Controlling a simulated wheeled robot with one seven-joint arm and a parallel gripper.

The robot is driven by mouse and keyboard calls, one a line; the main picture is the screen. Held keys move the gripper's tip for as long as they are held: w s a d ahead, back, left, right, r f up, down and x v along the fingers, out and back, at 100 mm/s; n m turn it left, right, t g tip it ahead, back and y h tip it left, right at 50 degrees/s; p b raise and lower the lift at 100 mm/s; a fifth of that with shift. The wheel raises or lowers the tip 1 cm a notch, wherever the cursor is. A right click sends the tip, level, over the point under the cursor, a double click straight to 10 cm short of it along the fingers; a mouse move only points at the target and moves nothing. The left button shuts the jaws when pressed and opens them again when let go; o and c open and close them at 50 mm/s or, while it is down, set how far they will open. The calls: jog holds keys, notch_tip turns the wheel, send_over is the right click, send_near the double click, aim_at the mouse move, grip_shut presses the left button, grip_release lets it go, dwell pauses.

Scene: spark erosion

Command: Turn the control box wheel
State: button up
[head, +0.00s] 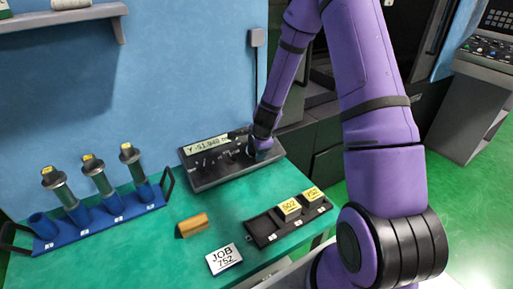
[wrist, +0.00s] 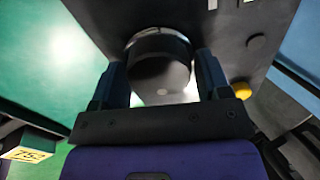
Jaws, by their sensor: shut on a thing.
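The dark control box (head: 215,170) stands at the back of the green table, with a lit display (head: 207,143) reading about Y -51.040; the last part is unclear. My gripper (head: 258,152) reaches down onto the right end of the box. In the wrist view, my gripper (wrist: 160,78) has one finger on each side of the round dark wheel (wrist: 161,72) and is shut on it. The wheel has a pale rim and a small light dot on its face. In the head view my gripper mostly hides the wheel.
A yellow button (wrist: 242,90) sits on the box near the wheel. A blue rack (head: 88,222) with several holders is at left. A wooden-looking block (head: 193,224), a JOB 752 card (head: 224,258) and a black tray (head: 262,231) with yellow-labelled pieces lie in front.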

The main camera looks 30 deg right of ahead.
jog(key=shift+m, duration=1.2)
jog(key=o, duration=0.7)
jog(key=shift+r, duration=0.15)
jog(key=v, duration=1)
jog(key=shift+s+r, duration=0.2)
jog(key=shift+r, duration=0.05)
